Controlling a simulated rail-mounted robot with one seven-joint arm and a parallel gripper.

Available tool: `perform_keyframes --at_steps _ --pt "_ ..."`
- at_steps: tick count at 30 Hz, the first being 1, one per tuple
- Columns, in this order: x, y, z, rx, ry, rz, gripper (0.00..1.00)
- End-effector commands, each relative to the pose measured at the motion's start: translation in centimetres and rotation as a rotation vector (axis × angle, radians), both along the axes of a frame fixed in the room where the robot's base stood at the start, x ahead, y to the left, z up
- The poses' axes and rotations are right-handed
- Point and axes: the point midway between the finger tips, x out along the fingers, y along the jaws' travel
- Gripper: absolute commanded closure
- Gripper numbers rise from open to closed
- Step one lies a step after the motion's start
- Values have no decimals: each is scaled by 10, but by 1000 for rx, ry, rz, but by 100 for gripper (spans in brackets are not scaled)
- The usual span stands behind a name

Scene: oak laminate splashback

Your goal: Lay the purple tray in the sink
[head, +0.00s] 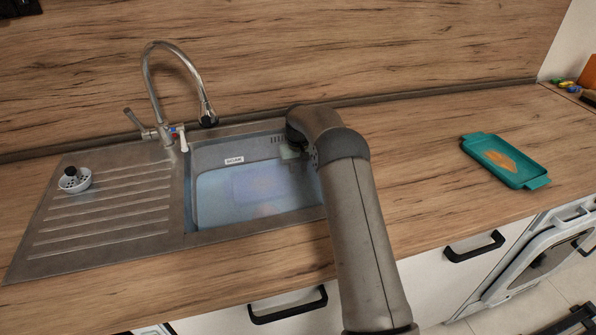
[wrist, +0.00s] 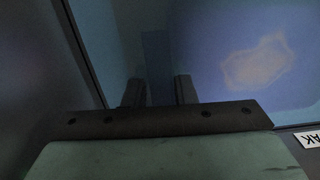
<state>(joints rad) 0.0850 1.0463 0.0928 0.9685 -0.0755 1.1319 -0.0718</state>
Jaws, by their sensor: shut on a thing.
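The purple tray (head: 258,184) shows faintly as a bluish-purple shape with a pinkish patch, low in the steel sink (head: 205,225). In the wrist view the tray (wrist: 212,50) fills the upper right, with a pale orange stain on it. My gripper (wrist: 158,92) has its two dark fingers on either side of a narrow blue strip at the tray's edge, and it is shut on it. In the head view my arm reaches into the sink's back right corner and hides the fingers. I cannot tell whether the tray touches the sink floor.
The sink holds bluish water and bears a white label (head: 234,160) on its back wall. A tap (head: 160,90) stands behind it. The ribbed drainer (head: 105,215) with a strainer cup (head: 74,180) is on the left. A teal tray (head: 505,160) with an orange stain lies on the right worktop.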

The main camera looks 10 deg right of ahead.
Motion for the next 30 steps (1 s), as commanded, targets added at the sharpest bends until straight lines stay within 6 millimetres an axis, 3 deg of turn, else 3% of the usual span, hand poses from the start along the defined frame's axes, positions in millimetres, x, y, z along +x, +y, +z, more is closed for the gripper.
perform_keyframes --at_steps 7,8,9,10,21,30 --pt "0 0 0 0 -2 0 100" --pt "0 0 -1 -1 -1 0 70" --pt "0 0 0 -1 -1 0 59" --pt "0 0 0 -1 -1 0 54" --pt "0 0 6 -1 -1 0 54" --pt "1 -1 63 -2 -5 0 54"
